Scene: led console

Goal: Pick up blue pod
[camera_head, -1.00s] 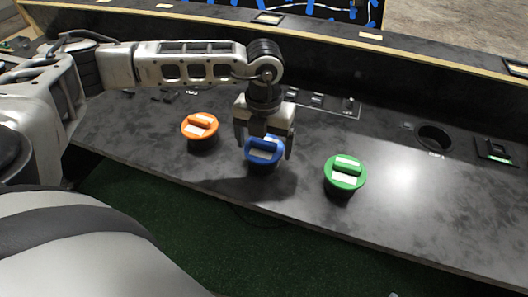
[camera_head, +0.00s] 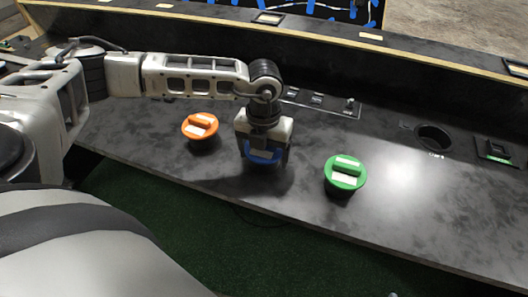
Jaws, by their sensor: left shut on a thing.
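The blue pod (camera_head: 262,158) stands on the black console top between the orange and green pods. Only the front of its blue top shows; the rest is hidden under my left gripper. My left gripper (camera_head: 263,148) points straight down over the pod and is shut on it. The pod seems to be at table height, but I cannot tell whether it touches the surface. My right gripper is not in view.
An orange pod (camera_head: 200,127) stands to the left and a green pod (camera_head: 345,174) to the right, close by. A round hole (camera_head: 434,137) is at the right, beside a small panel (camera_head: 496,151). A raised ledge (camera_head: 400,62) runs along the back. The console (camera_head: 420,210) is clear at front right.

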